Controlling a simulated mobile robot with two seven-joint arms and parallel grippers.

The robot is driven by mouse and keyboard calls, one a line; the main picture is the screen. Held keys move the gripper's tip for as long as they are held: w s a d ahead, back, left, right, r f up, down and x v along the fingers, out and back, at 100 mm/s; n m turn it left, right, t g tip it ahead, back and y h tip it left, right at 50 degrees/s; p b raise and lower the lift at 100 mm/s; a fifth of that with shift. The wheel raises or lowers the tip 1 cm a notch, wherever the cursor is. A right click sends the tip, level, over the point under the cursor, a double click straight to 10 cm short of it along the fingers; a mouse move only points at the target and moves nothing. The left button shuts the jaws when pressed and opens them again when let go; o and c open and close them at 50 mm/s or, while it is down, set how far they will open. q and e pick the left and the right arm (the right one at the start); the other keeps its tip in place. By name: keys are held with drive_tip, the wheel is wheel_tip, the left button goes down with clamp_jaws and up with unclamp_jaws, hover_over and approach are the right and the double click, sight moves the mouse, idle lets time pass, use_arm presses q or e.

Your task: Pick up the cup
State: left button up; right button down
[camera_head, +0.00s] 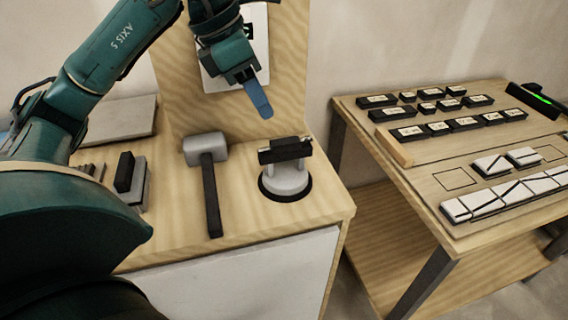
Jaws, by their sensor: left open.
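The cup looks like a grey suction cup (286,180) with a black bar handle across its top. It stands upright in a black ring on the wooden bench (325,206), right of the mallet. My left gripper (258,98) hangs above and slightly left of the cup, apart from it, with a blue finger pointing down. It is open and holds nothing that I can see; its other finger is hidden or overlapped. My right gripper is not in view.
A mallet (211,185) with a grey head lies left of the cup. Black and grey blocks (131,178) lie farther left. A wooden panel rises behind the bench. At right, a separate table (440,178) holds white tiles (520,190) and rows of black labelled blocks (463,124).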

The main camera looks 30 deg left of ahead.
sight(281, 141)
use_arm(q)
drive_tip(key=x, duration=0.7)
drive_tip(key=shift+s+d+f, duration=0.1)
drive_tip(key=shift+d+f, duration=0.05)
drive_tip(key=shift+f, duration=0.1)
drive_tip(key=x, duration=0.5)
drive_tip(key=shift+s+f, duration=0.15)
drive_tip(key=shift+s, duration=0.15)
clamp_jaws()
